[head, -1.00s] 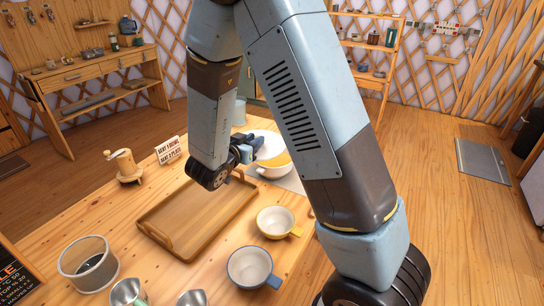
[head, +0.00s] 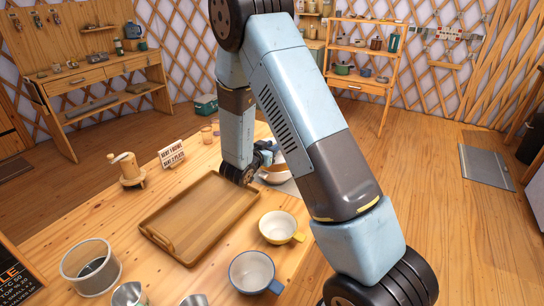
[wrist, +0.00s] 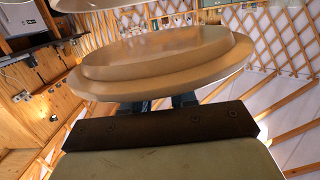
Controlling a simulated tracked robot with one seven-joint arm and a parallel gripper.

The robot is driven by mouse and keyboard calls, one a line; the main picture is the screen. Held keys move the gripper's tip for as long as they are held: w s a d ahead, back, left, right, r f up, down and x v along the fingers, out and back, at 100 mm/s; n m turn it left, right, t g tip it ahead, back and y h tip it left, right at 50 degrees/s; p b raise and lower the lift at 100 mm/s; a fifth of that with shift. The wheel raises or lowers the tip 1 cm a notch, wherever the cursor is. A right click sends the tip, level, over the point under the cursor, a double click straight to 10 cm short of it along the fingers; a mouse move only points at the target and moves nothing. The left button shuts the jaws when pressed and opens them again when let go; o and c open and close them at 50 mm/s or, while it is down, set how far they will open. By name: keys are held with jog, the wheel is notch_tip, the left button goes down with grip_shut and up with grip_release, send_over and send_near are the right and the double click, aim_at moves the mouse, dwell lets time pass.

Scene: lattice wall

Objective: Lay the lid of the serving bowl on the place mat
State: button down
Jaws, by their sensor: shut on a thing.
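My gripper (head: 266,152) is in the head view above the far right part of the table, partly hidden by my own arm. In the wrist view its fingers (wrist: 165,103) are shut on a round, stepped, tan lid (wrist: 160,60), held up off the table. The serving bowl (head: 276,178), pale with a tan-orange tint, stands at the right behind my forearm and is mostly hidden. A strip of the grey place mat (head: 291,188) shows beside the bowl. Most of the mat is hidden by my arm.
A wooden tray (head: 165,240) lies empty in mid-table. A yellow-handled cup (head: 277,227) and a blue-handled cup (head: 251,271) stand near the right edge. A grinder (head: 127,168), a small sign (head: 172,152) and a clear container (head: 90,266) stand at the left.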

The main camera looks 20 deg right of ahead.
jog(key=shift+w+d+f, duration=0.3)
jog(key=shift+w+f, duration=0.1)
jog(key=shift+f, duration=0.15)
jog(key=f, duration=0.3)
jog(key=shift+w+d, duration=0.2)
jog(key=shift+w, duration=0.1)
jog(key=shift+f, duration=0.25)
jog(key=shift+f, duration=0.1)
jog(key=c, duration=0.9)
grip_release()
jog(key=shift+f, duration=0.1)
